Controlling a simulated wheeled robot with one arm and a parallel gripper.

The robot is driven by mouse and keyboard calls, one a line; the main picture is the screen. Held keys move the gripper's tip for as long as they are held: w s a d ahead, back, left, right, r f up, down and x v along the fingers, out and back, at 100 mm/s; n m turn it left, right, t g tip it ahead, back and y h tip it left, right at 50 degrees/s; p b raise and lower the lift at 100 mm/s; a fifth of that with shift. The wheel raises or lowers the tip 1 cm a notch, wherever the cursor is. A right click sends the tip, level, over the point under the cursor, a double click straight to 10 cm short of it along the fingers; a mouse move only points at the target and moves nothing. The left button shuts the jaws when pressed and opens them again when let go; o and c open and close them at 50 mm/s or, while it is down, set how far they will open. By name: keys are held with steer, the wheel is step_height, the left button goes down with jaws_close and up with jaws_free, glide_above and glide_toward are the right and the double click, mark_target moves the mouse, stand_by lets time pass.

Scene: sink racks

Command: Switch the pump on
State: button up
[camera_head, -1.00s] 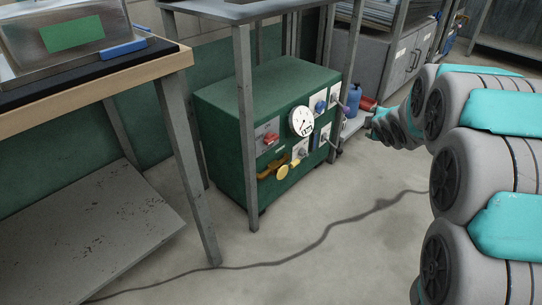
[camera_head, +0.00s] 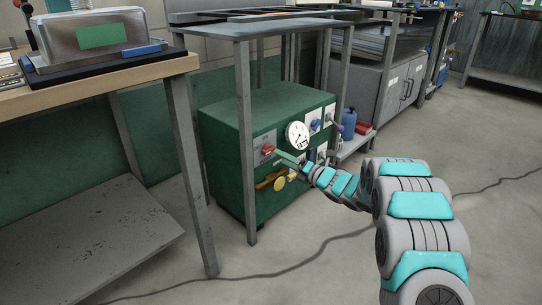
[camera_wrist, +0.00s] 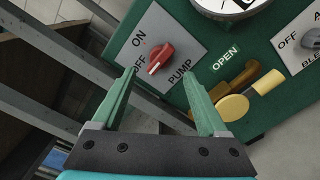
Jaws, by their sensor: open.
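The pump switch is a red knob (camera_wrist: 159,58) on a light plate (camera_wrist: 185,38) marked ON, OFF and PUMP. A pale mark on the knob's lower left end lies on the side of the word OFF. In the head view the red knob (camera_head: 267,150) is on the front of a green cabinet (camera_head: 225,165). My gripper (camera_wrist: 160,78) is open and empty, its two green fingers pointing at the plate. The knob shows just beyond and between the fingertips, seemingly untouched. In the head view my gripper (camera_head: 283,155) is close to the switch, from the right.
A grey table leg (camera_head: 245,130) stands just left of the switch. A round gauge (camera_head: 297,135), a yellow valve handle (camera_head: 279,183) and other knobs share the panel. A cable (camera_head: 290,268) crosses the floor. The floor in front is otherwise clear.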

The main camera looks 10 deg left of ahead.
mark_target(271, 151)
steer(key=shift+x, duration=3.2)
steer(key=shift+c, duration=0.3)
jaws_close()
